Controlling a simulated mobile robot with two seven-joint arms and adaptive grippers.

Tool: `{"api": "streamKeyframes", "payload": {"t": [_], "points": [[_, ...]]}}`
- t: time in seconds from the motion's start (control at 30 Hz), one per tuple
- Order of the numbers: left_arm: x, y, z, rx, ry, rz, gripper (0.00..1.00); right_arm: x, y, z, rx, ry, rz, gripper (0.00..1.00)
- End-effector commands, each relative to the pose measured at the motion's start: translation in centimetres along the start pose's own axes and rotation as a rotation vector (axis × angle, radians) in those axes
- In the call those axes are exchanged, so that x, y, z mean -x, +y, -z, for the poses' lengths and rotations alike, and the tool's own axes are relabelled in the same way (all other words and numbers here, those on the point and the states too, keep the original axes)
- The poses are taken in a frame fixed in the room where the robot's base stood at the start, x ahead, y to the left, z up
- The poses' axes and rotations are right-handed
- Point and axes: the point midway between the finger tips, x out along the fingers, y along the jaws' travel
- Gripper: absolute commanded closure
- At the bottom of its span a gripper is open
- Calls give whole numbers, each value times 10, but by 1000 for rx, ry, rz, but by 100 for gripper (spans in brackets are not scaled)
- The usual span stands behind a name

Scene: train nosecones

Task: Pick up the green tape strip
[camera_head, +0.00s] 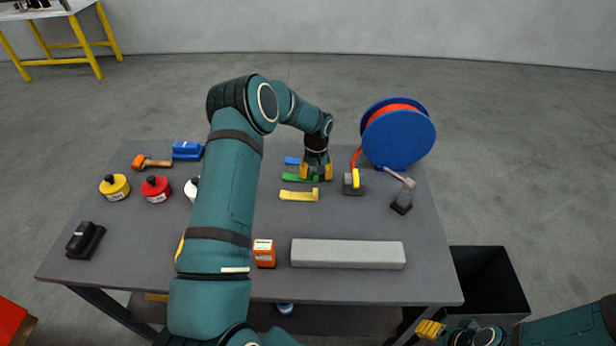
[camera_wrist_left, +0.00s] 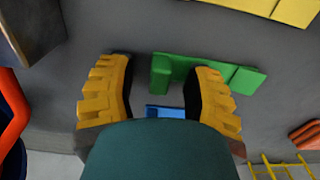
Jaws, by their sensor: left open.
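The green tape strip (camera_head: 296,178) lies on the grey table among the tape strips, its right end partly hidden by my left gripper (camera_head: 316,174). In the left wrist view the green strip (camera_wrist_left: 240,77) has a raised end tab. My left gripper (camera_wrist_left: 163,68) is open, with one yellow finger on each side of that tab's area; the right finger overlaps the strip in the picture. I cannot tell whether it touches. My right gripper (camera_head: 430,329) is at the lower right, beyond the table's front corner; its jaw opening is not clear.
A yellow strip (camera_head: 297,195) lies nearer and a blue strip (camera_head: 291,160) farther. To the right are a tape dispenser (camera_head: 353,185), a blue reel (camera_head: 398,135) and a hammer-like tool (camera_head: 402,199). A long grey block (camera_head: 347,254) and an orange box (camera_head: 264,254) lie in front.

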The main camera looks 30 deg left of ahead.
Motion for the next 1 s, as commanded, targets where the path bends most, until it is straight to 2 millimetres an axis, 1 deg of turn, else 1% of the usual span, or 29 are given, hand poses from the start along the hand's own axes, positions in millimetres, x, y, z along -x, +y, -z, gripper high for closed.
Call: {"api": "streamKeyframes", "payload": {"t": [0.1, 0.13, 0.17, 0.2, 0.27, 0.6, 0.73, 0.87, 1.0], "points": [[1, 0, 0, 0, 0, 0, 50, 0, 0, 0, 0, 0, 0, 49], [1, 0, 0, 0, 0, 0, 54, 0, 0, 0, 0, 0, 0, 49], [1, 0, 0, 0, 0, 0, 64, 0, 0, 0, 0, 0, 0, 49], [1, 0, 0, 0, 0, 0, 78, 0, 0, 0, 0, 0, 0, 49], [1, 0, 0, 0, 0, 0, 100, 0, 0, 0, 0, 0, 0, 49], [1, 0, 0, 0, 0, 0, 100, 0, 0, 0, 0, 0, 0, 49], [6, 0, 0, 0, 1, 0, 100, 0, 0, 0, 0, 0, 0, 49], [25, 1, 0, 0, 3, -2, 100, 0, 0, 0, 0, 0, 0, 49], [54, 1, 1, -1, 4, -2, 100, 0, 0, 0, 0, 0, 0, 49]]}}
